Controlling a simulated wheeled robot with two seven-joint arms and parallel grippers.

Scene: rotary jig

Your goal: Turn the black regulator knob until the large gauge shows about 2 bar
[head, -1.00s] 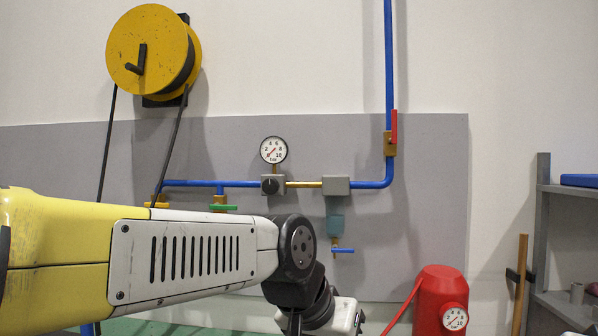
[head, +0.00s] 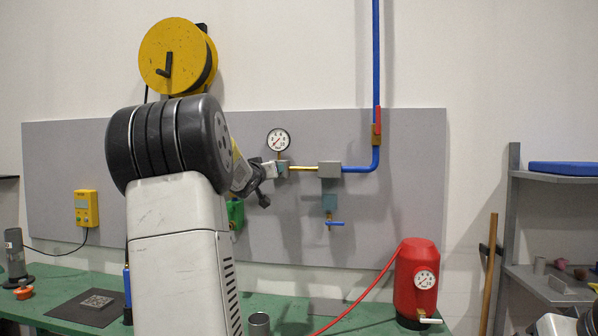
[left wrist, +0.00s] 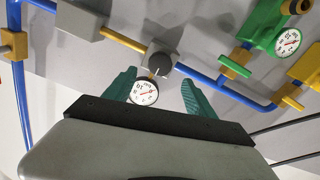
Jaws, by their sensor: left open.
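The black regulator knob (left wrist: 162,64) shows in the left wrist view on its grey block, just beyond and between my fingertips. In the head view my gripper hides it. The large white gauge (head: 278,140) sits above the pipe; its red needle seems to point to the lower left, near the low end, but the exact reading is too small to tell. The gauge also shows in the left wrist view (left wrist: 144,92), upside down between the fingers. My left gripper (left wrist: 158,80) is open and empty, its teal fingers either side of the knob; it also shows in the head view (head: 279,169).
A blue pipe (head: 376,60) with a red-handled valve (head: 378,127) runs along the panel. A green device with a second gauge (left wrist: 288,42) is nearby. A red tank (head: 416,275) with a hose stands on the green bench (head: 290,306). A yellow reel (head: 165,60) hangs above my arm.

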